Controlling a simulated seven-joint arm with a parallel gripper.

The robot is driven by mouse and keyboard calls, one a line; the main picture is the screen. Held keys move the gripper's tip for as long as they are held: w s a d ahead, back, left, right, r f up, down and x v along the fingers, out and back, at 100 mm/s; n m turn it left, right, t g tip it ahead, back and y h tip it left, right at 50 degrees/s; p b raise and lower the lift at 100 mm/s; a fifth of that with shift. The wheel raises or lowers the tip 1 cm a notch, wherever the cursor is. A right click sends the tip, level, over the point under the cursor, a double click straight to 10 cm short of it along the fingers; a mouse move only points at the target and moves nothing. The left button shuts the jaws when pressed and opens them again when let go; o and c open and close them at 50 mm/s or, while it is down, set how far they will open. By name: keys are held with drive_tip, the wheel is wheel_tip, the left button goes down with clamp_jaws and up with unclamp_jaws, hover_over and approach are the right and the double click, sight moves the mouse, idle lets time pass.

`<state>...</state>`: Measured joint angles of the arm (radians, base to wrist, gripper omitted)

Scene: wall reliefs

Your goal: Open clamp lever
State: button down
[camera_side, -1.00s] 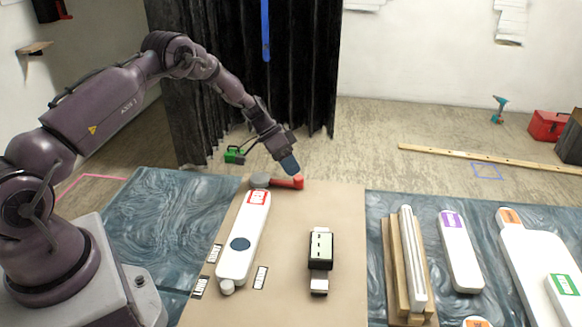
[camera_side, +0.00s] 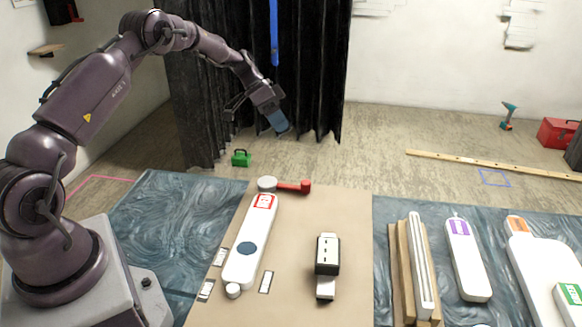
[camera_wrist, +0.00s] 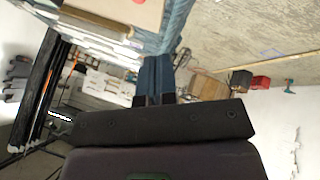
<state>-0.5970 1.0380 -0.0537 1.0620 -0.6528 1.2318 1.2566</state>
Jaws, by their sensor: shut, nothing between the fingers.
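The clamp lever (camera_side: 290,187) is a short red arm with a knob at its right end. It points right from a round grey-white pivot (camera_side: 267,184) at the far edge of the tan board (camera_side: 300,215). A long white body (camera_side: 250,245) with a red label and a dark disc runs from near the pivot toward the camera. My gripper (camera_side: 277,122) is above and beyond the lever, apart from it, its blue fingers angled down. In the wrist view the fingers (camera_wrist: 155,75) are together and empty. The lever cannot be made out clearly there.
A black and white block (camera_side: 327,255) stands on the board's right part. Wooden strips with white bars (camera_side: 418,265), a white piece with a purple label (camera_side: 467,260) and a larger white piece (camera_side: 535,255) lie farther right. The air around my gripper is clear, with a dark curtain behind.

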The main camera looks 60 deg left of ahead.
sight(284, 184)
drive_tip(key=s+d+f+m+t+y, duration=0.1)
drive_tip(key=s+d+y, duration=0.1)
drive_tip(key=s+d, duration=0.2)
drive_tip(key=s+d+f+m+t+y, duration=0.1)
drive_tip(key=s+d+m+y, duration=0.1)
drive_tip(key=s+d, duration=0.3)
drive_tip(key=s+d+f+m+t+y, duration=0.1)
drive_tip(key=s+d+f+m+y, duration=0.1)
drive_tip(key=s+d, duration=0.2)
drive_tip(key=shift+s+d+f, duration=0.1)
drive_tip(key=shift+s+d, duration=0.05)
drive_tip(key=shift+d, duration=0.75)
drive_tip(key=shift+w+a+r+t+y, duration=0.1)
drive_tip(key=shift+w+r+t+y, duration=0.2)
drive_tip(key=shift+w+t, duration=0.3)
drive_tip(key=shift+w+f, duration=0.1)
drive_tip(key=x, duration=1)
drive_tip(key=shift+w+a+r, duration=0.15)
drive_tip(key=shift+w+a, duration=0.3)
drive_tip(key=shift+w, duration=0.1)
drive_tip(key=shift+w+a+r, duration=0.15)
drive_tip(key=shift+w+a, duration=0.25)
drive_tip(key=shift+w, duration=0.1)
drive_tip(key=shift+w+a, duration=0.4)
drive_tip(key=shift+w, duration=0.15)
